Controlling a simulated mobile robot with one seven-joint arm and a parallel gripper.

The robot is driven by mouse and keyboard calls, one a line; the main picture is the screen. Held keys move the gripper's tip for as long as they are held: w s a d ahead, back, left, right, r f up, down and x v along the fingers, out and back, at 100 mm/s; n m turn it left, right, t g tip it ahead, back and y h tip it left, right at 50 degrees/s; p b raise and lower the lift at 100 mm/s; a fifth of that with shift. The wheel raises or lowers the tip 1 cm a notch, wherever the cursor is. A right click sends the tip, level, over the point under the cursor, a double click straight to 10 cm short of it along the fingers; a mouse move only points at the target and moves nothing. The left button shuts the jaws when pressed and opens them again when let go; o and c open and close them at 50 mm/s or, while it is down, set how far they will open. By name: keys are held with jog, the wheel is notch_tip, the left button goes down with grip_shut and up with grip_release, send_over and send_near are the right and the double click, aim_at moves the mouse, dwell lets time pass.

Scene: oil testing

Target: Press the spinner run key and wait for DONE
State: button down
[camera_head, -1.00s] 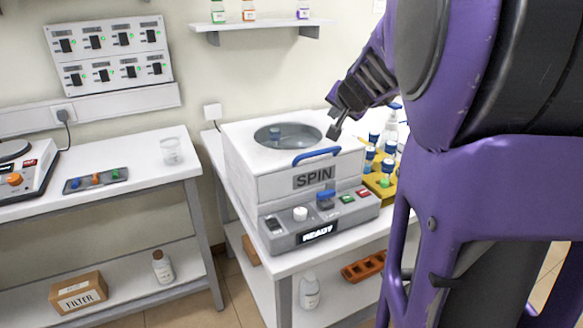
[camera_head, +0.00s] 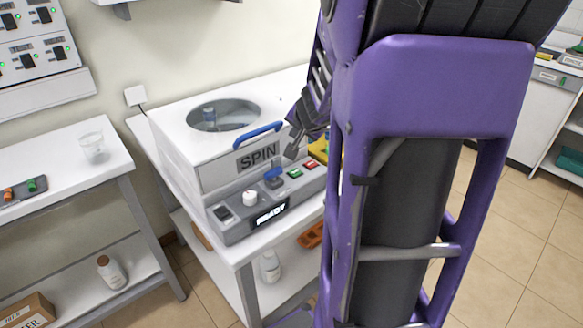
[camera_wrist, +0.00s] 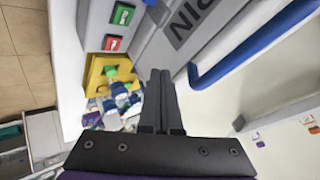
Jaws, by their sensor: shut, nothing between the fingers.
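The spinner (camera_head: 215,135) is a white box with a round lid window, a blue handle (camera_head: 258,132) and the word SPIN on its front. Its grey control panel (camera_head: 236,228) has a black switch, a white knob, a blue knob or lever (camera_head: 273,177), a green key (camera_head: 295,173) and a red key (camera_head: 310,164). The display (camera_head: 269,214) reads READY. In the wrist view the green key (camera_wrist: 122,13) and red key (camera_wrist: 111,43) lie at the upper left. My gripper (camera_head: 291,152) is shut and empty, just above the panel near the green key, apart from it as far as I can tell.
A yellow rack (camera_wrist: 96,72) with several vials stands beside the spinner, mostly hidden by my arm in the head view. A clear beaker (camera_head: 94,147) stands on the left bench. Bottles and an orange rack (camera_head: 311,235) are on lower shelves.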

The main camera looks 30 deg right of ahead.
aim_at(295, 175)
notch_tip(295, 175, down, 9)
jog(key=b, duration=0.8)
jog(key=shift+r, duration=0.1)
dwell(1.8)
jog(key=shift+f, duration=0.4)
